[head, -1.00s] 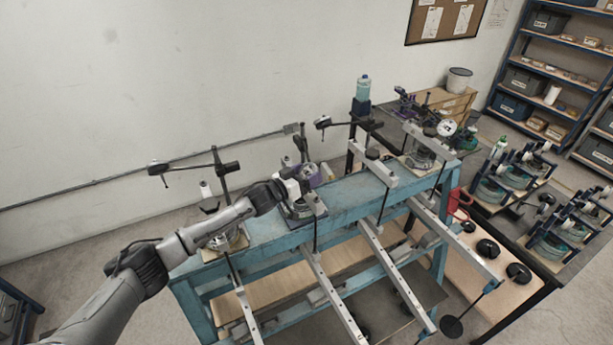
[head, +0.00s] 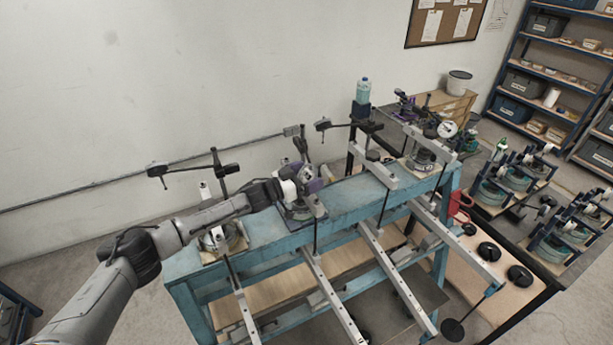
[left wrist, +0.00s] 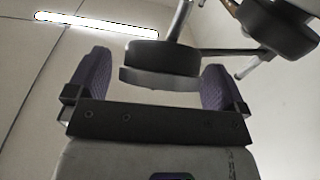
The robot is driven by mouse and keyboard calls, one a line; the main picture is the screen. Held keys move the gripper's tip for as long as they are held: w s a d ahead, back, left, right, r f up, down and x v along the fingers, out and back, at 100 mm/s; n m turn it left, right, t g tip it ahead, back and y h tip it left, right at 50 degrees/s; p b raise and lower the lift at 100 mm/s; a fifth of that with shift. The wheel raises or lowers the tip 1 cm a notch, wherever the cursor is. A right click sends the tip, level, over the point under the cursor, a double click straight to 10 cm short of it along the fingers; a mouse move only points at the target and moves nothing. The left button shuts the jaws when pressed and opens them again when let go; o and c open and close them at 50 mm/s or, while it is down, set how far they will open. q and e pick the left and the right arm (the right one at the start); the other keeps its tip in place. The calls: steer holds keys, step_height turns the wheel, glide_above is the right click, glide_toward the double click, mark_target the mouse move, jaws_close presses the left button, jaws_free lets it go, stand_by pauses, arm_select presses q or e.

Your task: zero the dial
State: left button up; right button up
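A round white-faced dial (head: 447,129) stands on the right-hand fixture of the blue bench (head: 345,200). Its reading is too small to tell. My left gripper (head: 314,180), with purple finger pads, is over the middle fixture and hides much of it. In the left wrist view the left gripper (left wrist: 157,88) is open, its fingers well apart. A dark round, disc-like part (left wrist: 160,62) shows between the fingers, with gaps on both sides. I cannot tell how far beyond the fingertips it lies. My right gripper is not in view.
Long pale lever bars (head: 325,295) reach forward from the bench. Dark clamp arms on posts (head: 222,170) rise behind it. A bottle (head: 363,90) stands at the back. A dark side table with several similar fixtures (head: 492,190) is at the right.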

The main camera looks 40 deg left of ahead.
arm_select(q)
steer(key=shift+s+a+f+b, duration=0.2)
steer(key=shift+s+a+b, duration=0.1)
steer(key=shift+s, duration=0.25)
steer(key=b+v, duration=0.4)
steer(key=v, duration=0.8)
steer(key=shift+s+r+b, duration=0.2)
steer(key=shift+s+b, duration=0.1)
steer(key=shift+b, duration=0.05)
